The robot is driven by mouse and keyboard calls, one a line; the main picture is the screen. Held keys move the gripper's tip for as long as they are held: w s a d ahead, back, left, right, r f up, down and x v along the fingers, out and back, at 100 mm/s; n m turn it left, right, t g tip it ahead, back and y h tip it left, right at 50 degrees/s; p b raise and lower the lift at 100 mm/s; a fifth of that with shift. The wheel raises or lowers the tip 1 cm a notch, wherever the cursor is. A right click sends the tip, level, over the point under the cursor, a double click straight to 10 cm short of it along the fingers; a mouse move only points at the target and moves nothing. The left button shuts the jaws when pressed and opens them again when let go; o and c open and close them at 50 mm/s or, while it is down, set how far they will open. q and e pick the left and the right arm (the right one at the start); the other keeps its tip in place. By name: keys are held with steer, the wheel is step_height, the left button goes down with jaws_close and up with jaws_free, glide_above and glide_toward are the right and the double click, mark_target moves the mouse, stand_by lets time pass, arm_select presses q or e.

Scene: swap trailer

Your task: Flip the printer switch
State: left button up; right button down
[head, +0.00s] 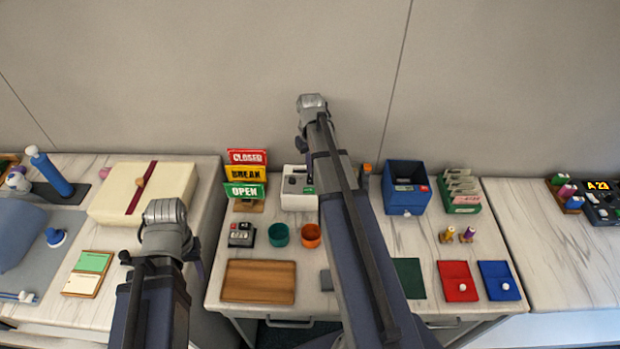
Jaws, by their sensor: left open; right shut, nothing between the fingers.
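A small white machine (298,201) with a dark panel on top, likely the printer, stands at the back of the middle table. My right arm crosses in front of its right side. I cannot make out a switch on it. My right arm reaches up past the machine, its grey joint high against the wall; its fingers are hidden or out of sight. My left arm rises at the lower left, over the gap between the left and middle tables; its fingers do not show either.
CLOSED, BREAK and OPEN signs (246,172) stand left of the machine. Green (278,235) and orange (311,235) cups and a small grey device (242,234) sit in front. A wooden tray (258,282) lies nearer. A blue box (405,187) stands right of my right arm.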

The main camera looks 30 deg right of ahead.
steer(key=shift+f+b, duration=0.65)
steer(key=shift+f, duration=0.05)
stand_by(0.4)
step_height(320, 180, up, 7)
steer(key=p, duration=0.7)
stand_by(0.5)
